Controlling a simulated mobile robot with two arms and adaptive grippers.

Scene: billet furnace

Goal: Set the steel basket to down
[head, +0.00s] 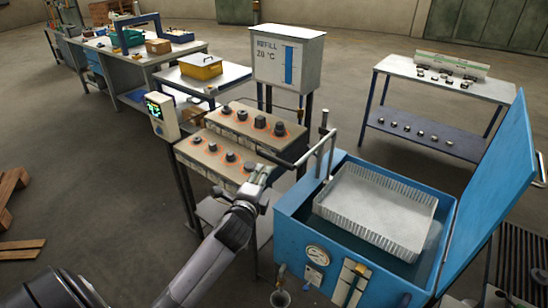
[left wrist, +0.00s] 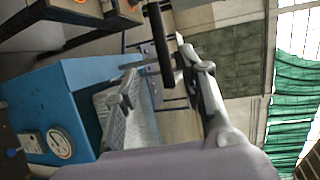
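The steel basket (head: 378,207) is a pale, shallow tray with ribbed walls. It sits high in the opening of the blue tank (head: 330,238), near rim level, and shows partly behind my fingers in the left wrist view (left wrist: 146,122). A metal lever (head: 314,154) with a dark grip (head: 278,160) reaches left from a post at the tank. My left gripper (head: 266,173) is beside this grip. In the left wrist view its fingers (left wrist: 158,68) are apart, with the dark grip (left wrist: 158,40) in front of or between them; contact is unclear. My right gripper is out of view.
The tank's blue lid (head: 492,185) stands open at the right. A bench with dark knob-like parts (head: 230,158) is close to my left gripper. A refill box (head: 287,58) stands behind. Open floor lies at the left.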

